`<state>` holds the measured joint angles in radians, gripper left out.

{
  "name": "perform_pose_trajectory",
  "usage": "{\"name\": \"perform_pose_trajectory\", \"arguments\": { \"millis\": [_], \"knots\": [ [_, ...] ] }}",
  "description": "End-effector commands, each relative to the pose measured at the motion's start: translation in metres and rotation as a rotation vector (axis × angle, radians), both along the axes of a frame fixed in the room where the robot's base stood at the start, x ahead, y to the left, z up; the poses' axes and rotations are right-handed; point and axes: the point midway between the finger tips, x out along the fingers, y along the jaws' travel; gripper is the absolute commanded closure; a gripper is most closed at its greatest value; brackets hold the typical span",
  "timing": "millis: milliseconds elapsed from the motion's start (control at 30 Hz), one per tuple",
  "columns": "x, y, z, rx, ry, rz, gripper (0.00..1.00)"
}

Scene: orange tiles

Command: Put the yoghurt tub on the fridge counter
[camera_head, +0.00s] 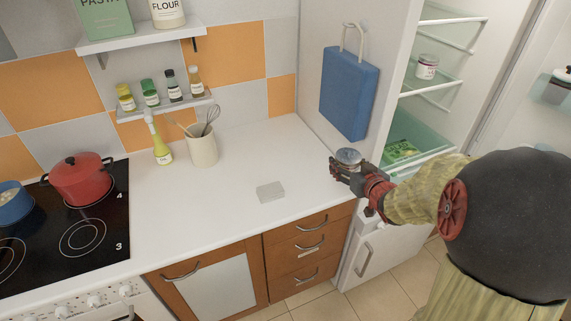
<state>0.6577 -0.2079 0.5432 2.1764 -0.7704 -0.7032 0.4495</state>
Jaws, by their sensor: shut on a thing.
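My gripper (346,172) is shut on a small round tub with a grey-blue lid (348,156), which I take to be the yoghurt tub. Most of the tub's side is hidden by the fingers. The gripper and tub are at the right end of the white counter (235,222), in front of the open fridge (452,95). I cannot tell whether the tub touches the counter or is held above it.
A flat grey block (270,191) lies on the counter. A utensil crock (203,148) and a yellow bottle (160,143) stand at the wall. A jar (427,67) sits inside the fridge. The counter's front is clear.

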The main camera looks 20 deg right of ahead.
Motion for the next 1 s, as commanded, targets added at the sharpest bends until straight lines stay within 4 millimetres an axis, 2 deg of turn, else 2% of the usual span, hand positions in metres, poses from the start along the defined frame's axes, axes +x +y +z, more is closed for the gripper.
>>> {"name": "perform_pose_trajectory", "arguments": {
  "millis": [67,167,500,600,800,1000],
  "knots": [
    [0.001,-0.004,-0.001,-0.002,-0.002,-0.005,0.76],
    [0.012,0.001,-0.008,0.000,-0.001,-0.001,0.76],
    [0.082,0.031,-0.044,0.001,-0.001,0.000,0.76],
    [0.095,0.036,-0.063,0.001,0.002,-0.003,0.76],
    [0.115,0.044,-0.085,0.001,-0.001,-0.004,0.76],
    [0.122,0.046,-0.092,-0.001,-0.002,-0.004,0.76]
  ]
}}
